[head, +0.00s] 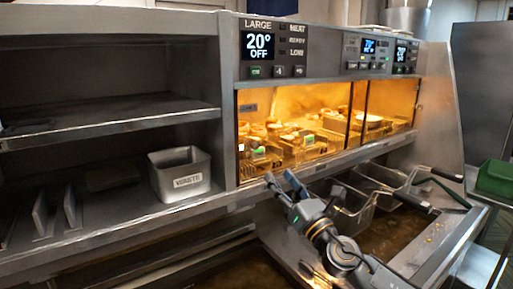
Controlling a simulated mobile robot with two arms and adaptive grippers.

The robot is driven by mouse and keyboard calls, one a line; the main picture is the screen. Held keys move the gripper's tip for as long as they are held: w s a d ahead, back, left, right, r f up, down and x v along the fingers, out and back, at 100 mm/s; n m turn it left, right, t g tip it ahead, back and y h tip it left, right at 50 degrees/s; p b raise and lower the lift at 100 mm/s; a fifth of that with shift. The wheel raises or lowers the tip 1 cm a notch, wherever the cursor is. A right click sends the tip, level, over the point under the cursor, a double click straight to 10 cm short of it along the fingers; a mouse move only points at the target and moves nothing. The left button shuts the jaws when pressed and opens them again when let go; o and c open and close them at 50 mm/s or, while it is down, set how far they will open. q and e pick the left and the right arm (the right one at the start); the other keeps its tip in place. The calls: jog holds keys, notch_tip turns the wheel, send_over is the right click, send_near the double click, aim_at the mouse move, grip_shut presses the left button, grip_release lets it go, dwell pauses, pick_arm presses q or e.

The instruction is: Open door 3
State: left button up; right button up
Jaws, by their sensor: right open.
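The lit warming cabinet (242,140) has glass fronts under its control panel. A wide glass pane (300,112) is on the left, and further glass (392,98) is on the right, with dark upright edges between them. I read no door numbers, so I cannot tell which is door 3. My right gripper (280,179) is open and empty, in front of the cabinet's lower edge below the wide pane. I cannot tell whether it touches the ledge. My left gripper is not in view.
Fryer baskets (352,214) with long handles (412,201) stand over the oil, close right of my right arm. A labelled metal container (180,174) sits on the left counter under a shelf (110,119). A green tray (494,177) is at the far right.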

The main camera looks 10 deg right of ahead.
jog(key=p, duration=0.1)
send_near(256, 148)
jog(key=w+r, duration=0.1)
jog(key=w, duration=0.1)
jog(key=x, duration=0.5)
jog(key=shift+w+a+r+p, duration=0.2)
jog(key=shift+a+p, duration=0.15)
jog(key=shift+a, duration=0.15)
jog(key=shift+w+a+r, duration=0.15)
jog(key=shift+w, duration=0.45)
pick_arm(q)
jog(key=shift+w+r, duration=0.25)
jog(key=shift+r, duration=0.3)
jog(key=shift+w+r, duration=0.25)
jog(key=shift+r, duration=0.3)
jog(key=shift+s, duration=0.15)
pick_arm(e)
jog(key=shift+c, duration=0.2)
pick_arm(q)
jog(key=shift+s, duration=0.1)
pick_arm(e)
grip_shut()
